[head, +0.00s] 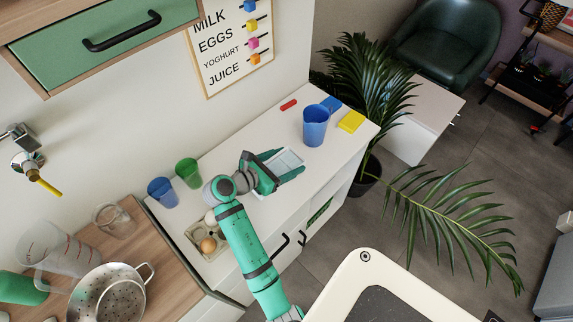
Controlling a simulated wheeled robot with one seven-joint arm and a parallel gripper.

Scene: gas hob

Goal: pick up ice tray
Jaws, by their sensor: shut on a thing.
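The ice tray (286,161) is a pale, light-grey rectangular tray at the middle of the white counter. My gripper (290,164) reaches it from the left, with one green finger along each side. It is shut on the tray. The gripper's body hides the tray's near-left end. I cannot tell whether the tray rests on the counter or is held slightly above it.
A blue pitcher (315,125), a yellow block (351,121) and a red item (288,104) stand or lie to the right and behind. Blue (162,192) and green (188,173) cups stand left. An egg holder (196,238) is near my arm. A plant (365,95) stands beyond the counter's right end.

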